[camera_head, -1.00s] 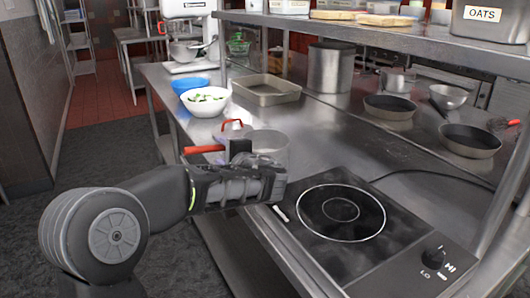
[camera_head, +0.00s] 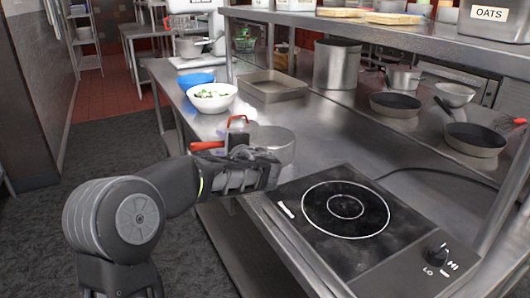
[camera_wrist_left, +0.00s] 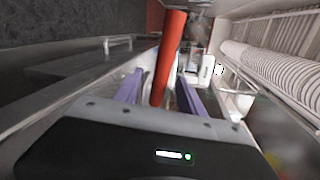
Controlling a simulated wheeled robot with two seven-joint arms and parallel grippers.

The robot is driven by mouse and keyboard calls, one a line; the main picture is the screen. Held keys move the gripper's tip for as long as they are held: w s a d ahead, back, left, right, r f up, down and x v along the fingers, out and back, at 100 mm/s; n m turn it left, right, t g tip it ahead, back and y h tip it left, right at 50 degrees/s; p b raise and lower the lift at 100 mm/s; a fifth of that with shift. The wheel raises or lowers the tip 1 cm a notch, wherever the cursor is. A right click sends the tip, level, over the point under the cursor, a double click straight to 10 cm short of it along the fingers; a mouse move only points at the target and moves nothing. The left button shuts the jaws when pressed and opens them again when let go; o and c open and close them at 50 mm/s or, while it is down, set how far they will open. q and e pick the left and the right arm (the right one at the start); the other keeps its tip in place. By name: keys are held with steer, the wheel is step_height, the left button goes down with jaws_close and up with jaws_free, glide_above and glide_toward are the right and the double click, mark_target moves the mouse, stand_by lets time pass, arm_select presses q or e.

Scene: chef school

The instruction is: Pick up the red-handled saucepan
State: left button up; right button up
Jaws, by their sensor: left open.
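The saucepan (camera_head: 272,143) is silver and stands on the steel counter, left of the black cooktop. Its red handle (camera_head: 207,145) points left in the head view. A small red loop (camera_head: 238,119) shows above the pan. My left gripper (camera_head: 239,152) is at the handle side of the pan and partly hides it. In the left wrist view the red handle (camera_wrist_left: 168,60) runs between the two purple fingers of my left gripper (camera_wrist_left: 160,92). The fingers are apart, with gaps visible beside the handle. My right gripper is not in view.
The induction cooktop (camera_head: 345,208) lies just right of the pan. A white bowl of greens (camera_head: 212,97), a blue bowl (camera_head: 192,80) and a baking tray (camera_head: 274,87) stand behind. Frying pans (camera_head: 396,105) and a stockpot (camera_head: 337,64) are farther back. A shelf (camera_head: 370,28) overhangs the counter.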

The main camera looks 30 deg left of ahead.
arm_select(q)
steer(key=x, duration=0.3)
steer(key=shift+w+a+f+p, duration=0.1)
steer(key=shift+w+a+p, duration=0.15)
steer(key=shift+a+p, duration=0.05)
steer(key=shift+c, duration=0.4)
jaws_close()
stand_by(1.1)
